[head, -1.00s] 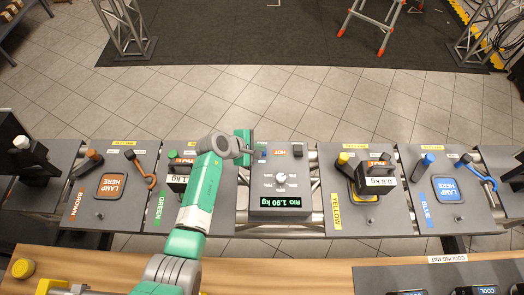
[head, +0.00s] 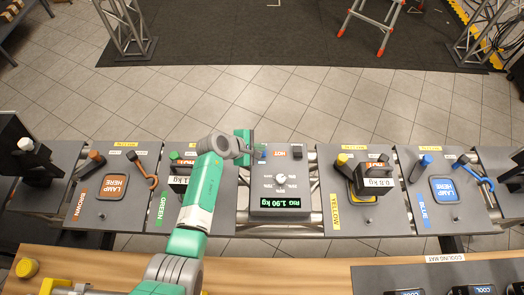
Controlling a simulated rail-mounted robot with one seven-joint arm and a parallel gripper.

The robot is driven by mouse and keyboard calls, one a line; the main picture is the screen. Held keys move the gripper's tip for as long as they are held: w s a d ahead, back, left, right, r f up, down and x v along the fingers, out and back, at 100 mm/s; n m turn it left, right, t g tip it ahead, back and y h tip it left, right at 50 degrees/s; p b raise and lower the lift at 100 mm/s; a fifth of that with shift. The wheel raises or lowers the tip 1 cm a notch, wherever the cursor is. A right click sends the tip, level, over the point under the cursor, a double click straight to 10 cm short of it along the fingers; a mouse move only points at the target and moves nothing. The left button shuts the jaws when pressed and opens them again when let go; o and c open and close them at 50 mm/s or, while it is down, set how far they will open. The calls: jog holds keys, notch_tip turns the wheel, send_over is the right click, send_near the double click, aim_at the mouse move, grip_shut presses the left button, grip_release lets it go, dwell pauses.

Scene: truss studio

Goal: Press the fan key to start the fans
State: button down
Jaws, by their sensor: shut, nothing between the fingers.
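The dark central console (head: 302,176) has a round white dial (head: 280,180) and a lit green display (head: 281,203) that reads about 1.90 kg. A small blue key (head: 263,154) shows at its upper left corner, and a black switch (head: 297,152) stands at its upper right. I cannot read which one is the fan key. My gripper (head: 256,152) is shut and empty at the upper left corner, right beside the blue key. The fingertips are small and partly hide that corner. I cannot tell whether they touch the key.
The green station (head: 222,215) lies left of the console, partly behind my arm. The brown station (head: 84,215) is farther left. The yellow (head: 345,222) and blue (head: 470,217) stations are on the right. A cooling mat (head: 375,278) lies on the wooden bench in front.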

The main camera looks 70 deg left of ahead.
notch_tip(320, 180, up, 6)
jog(key=p, duration=0.5)
jog(key=shift+f, duration=0.25)
